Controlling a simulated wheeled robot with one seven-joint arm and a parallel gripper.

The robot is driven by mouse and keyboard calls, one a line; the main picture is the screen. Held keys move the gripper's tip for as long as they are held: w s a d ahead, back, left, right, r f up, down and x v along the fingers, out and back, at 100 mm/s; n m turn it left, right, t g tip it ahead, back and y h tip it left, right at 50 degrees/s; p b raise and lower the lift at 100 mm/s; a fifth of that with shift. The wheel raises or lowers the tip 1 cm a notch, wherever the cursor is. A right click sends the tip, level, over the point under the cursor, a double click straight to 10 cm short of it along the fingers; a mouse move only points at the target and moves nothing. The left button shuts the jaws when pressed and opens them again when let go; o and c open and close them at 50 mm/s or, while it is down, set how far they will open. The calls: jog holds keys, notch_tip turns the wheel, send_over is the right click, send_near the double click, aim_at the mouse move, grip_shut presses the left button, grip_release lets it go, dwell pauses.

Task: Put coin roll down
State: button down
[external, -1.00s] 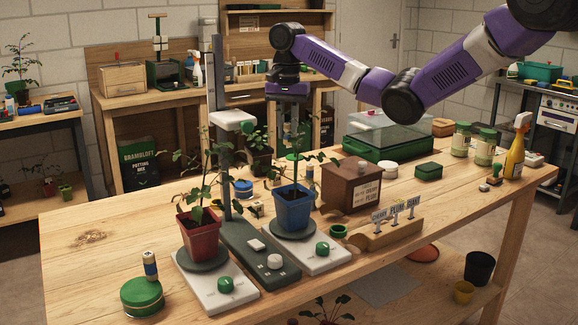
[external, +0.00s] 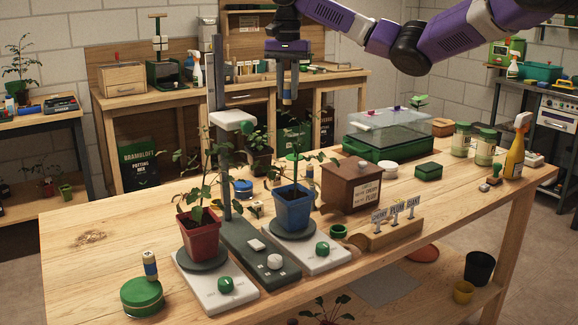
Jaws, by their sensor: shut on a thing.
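My gripper (external: 287,88) is in the upper middle of the external view, pointing straight down, high above the workbench (external: 110,225). It is shut on a small upright roll, the coin roll (external: 288,97), whose visible part looks dark bluish with a tan end. The roll hangs in the air, clear of the bench and of the leaves in the picture. Much of it is covered by the fingers.
Below the gripper stand a blue potted plant (external: 293,210), a red potted plant (external: 200,236) and a tall grey post (external: 224,165). A wooden box (external: 340,186), sign holder (external: 385,238) and green-based glass case (external: 375,150) lie to the right. The bench's left part is mostly clear.

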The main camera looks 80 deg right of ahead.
notch_tip(320, 180, up, 23)
jog(key=w+a+n+b, duration=0.2)
jog(key=w+a+n, duration=0.1)
jog(key=w+a, duration=0.8)
jog(key=n+b, duration=0.3)
jog(key=n, duration=0.3)
send_over(157, 289)
notch_tip(157, 289, down, 46)
jog(key=b, duration=0.4)
jog(key=shift+f, duration=0.1)
jog(key=shift+s+f, duration=0.1)
jog(key=shift+f, duration=0.1)
jog(key=c, duration=1.3)
grip_release()
jog(key=shift+o, duration=0.2)
jog(key=shift+r, duration=0.1)
